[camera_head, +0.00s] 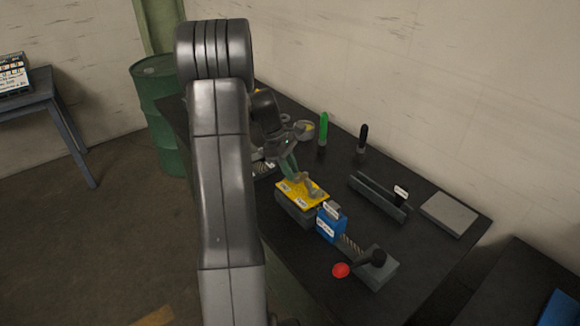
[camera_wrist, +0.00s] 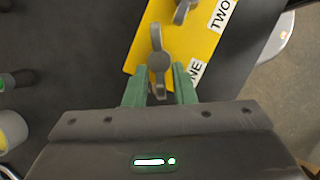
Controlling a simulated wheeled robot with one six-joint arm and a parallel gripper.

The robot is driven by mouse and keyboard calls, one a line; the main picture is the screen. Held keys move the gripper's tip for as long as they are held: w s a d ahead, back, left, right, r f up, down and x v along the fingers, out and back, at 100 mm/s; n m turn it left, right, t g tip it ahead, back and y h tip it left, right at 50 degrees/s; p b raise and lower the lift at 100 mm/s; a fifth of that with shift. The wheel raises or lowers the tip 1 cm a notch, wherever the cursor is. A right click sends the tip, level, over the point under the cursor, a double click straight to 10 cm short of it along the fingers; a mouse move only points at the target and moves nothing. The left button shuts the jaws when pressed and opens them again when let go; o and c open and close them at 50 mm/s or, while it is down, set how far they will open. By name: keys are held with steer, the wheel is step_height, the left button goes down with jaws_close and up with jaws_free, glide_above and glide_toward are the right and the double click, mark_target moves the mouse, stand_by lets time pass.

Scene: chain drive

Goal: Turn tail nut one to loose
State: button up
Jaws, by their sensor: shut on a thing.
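Tail nut one (camera_wrist: 159,63) is a grey wing nut on the yellow plate (camera_wrist: 205,40), beside a label reading "NE", its first part hidden by a finger. My gripper (camera_wrist: 160,84) has its two green fingers on either side of the nut's near wing and is shut on it. The other wing points away up the plate. A second grey wing nut (camera_wrist: 184,10) sits farther up beside the label "TWO" (camera_wrist: 224,14). In the head view my gripper (camera_head: 290,170) reaches down to the yellow plate (camera_head: 318,191), partly hiding nut one.
A blue block (camera_head: 329,226), a threaded rod and a vise end with a red knob (camera_head: 341,270) stand in front of the plate. Green (camera_head: 323,130) and black (camera_head: 363,137) handles stand behind. A dark channel (camera_head: 378,198) and a grey slab (camera_head: 449,214) lie to the right.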

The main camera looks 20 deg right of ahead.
steer(key=shift+m, duration=0.3)
steer(key=shift+w, duration=0.1)
steer(key=o, duration=0.7)
steer(key=shift+c, duration=0.2)
steer(key=shift+r, duration=0.1)
steer(key=b+v, duration=0.1)
steer(key=v, duration=1.2)
steer(key=shift+w+r, duration=0.2)
steer(key=shift+r, duration=0.1)
steer(key=p+x, duration=0.1)
steer(key=x, duration=1.3)
steer(key=shift+s+a, duration=0.1)
steer(key=shift+s, duration=0.05)
